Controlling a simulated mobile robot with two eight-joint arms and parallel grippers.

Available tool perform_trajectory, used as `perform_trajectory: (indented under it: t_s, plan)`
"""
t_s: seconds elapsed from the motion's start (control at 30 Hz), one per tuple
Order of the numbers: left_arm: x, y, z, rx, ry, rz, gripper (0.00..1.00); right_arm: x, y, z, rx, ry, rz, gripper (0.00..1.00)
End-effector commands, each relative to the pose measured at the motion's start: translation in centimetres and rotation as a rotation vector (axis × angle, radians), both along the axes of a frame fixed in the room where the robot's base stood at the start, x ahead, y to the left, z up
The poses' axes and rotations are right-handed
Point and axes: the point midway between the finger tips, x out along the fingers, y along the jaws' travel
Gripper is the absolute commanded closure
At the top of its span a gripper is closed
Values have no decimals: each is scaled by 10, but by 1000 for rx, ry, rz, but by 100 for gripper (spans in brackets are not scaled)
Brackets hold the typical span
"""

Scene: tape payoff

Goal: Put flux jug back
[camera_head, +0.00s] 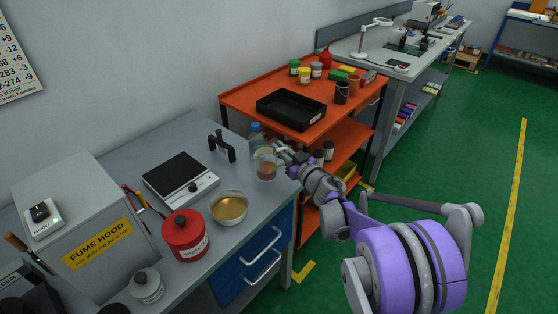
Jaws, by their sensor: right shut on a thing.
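A clear jug (266,166) with reddish-brown liquid low in it is near the right edge of the grey bench, and I take it to be the flux jug. My right gripper (279,152) reaches in from the right and is shut on the jug at its upper right side. The jug looks upright. I cannot tell whether its base touches the bench. The fingers are small and partly merge with the jug in this view. My left gripper is not in view.
The grey bench holds a black-topped hot plate (174,178), a bowl of amber liquid (229,208), a red waste can (186,236), a black stand (221,146) and a blue-capped bottle (256,134). An orange cart (240,98) with a black tray (291,109) stands behind.

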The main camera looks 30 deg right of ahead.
Motion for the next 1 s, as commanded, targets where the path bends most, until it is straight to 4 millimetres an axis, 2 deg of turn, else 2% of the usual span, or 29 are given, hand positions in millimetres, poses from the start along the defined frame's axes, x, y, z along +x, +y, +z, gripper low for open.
perform_trajectory:
  t_s: [0.3,0.67,0.7,0.87,1.0]
  plan:
    - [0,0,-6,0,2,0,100,0,0,-36,1,0,1,100]
    - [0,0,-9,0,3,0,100,0,0,-40,1,0,1,100]
    - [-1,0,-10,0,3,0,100,0,0,-41,0,0,0,87]
    - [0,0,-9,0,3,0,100,0,0,-40,0,0,0,59]
    - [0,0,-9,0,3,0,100,0,0,-40,0,0,0,59]
